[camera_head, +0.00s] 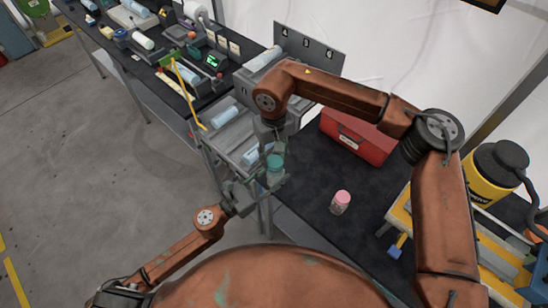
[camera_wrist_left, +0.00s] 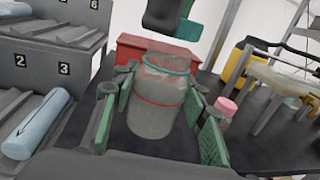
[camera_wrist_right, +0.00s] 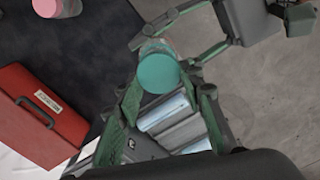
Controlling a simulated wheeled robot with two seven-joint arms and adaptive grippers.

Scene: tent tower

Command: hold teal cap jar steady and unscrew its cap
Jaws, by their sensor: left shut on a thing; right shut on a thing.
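My left gripper (camera_head: 268,184) comes from the lower left and is shut around the jar body. In the left wrist view the clear body (camera_wrist_left: 155,118) stands between the finger pads, with a red ring and a teal ring around it. My right gripper (camera_head: 272,146) reaches down from above and is shut at the cap. In the right wrist view the round cap (camera_wrist_right: 158,74) lies between its fingertips, seen from above.
A pink-capped jar (camera_head: 340,202) stands on the dark table to the right. A red toolbox (camera_head: 357,138) lies behind it. A grey numbered rack with light blue cylinders (camera_head: 250,155) is close behind the grippers. A yellow-black canister (camera_head: 495,170) stands far right. Open floor lies left.

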